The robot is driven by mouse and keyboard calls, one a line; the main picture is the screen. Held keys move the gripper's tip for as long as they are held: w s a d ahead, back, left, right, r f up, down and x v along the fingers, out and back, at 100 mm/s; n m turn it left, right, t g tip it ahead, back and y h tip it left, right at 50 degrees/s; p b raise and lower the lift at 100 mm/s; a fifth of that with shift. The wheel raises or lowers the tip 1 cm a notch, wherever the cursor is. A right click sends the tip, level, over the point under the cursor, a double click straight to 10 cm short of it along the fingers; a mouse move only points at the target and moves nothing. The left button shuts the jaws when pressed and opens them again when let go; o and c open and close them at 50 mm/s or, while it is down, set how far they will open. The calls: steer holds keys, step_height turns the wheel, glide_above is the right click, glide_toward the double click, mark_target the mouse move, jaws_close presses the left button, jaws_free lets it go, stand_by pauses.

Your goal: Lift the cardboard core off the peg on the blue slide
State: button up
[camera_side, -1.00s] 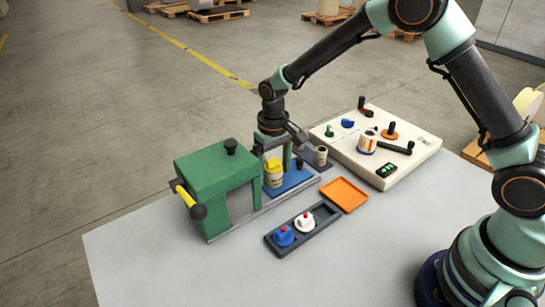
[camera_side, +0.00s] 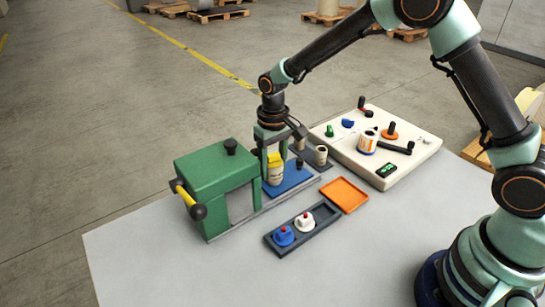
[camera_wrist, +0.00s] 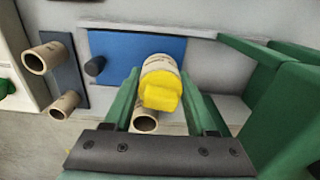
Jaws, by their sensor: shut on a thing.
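The cardboard core (camera_side: 274,175) is a beige cylinder with dark print and a yellow block on top, at the left part of the blue slide (camera_side: 293,181). It also shows in the wrist view (camera_wrist: 158,64), over the blue slide (camera_wrist: 125,47). My gripper (camera_side: 274,168) points down with its two green fingers on either side of the core and is shut on it; the fingers also show in the wrist view (camera_wrist: 160,98). The peg under the core is hidden. I cannot tell how far its lower end is from the slide.
A green machine (camera_side: 212,180) stands close on the left. Bare tubes (camera_side: 320,155) stand in a dark holder behind the slide; another (camera_wrist: 145,122) is near the fingers in the wrist view. An orange tray (camera_side: 344,194) and a dark tray (camera_side: 322,223) lie in front.

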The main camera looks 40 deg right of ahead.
mark_target(273, 154)
steer(key=shift+r, duration=1.7)
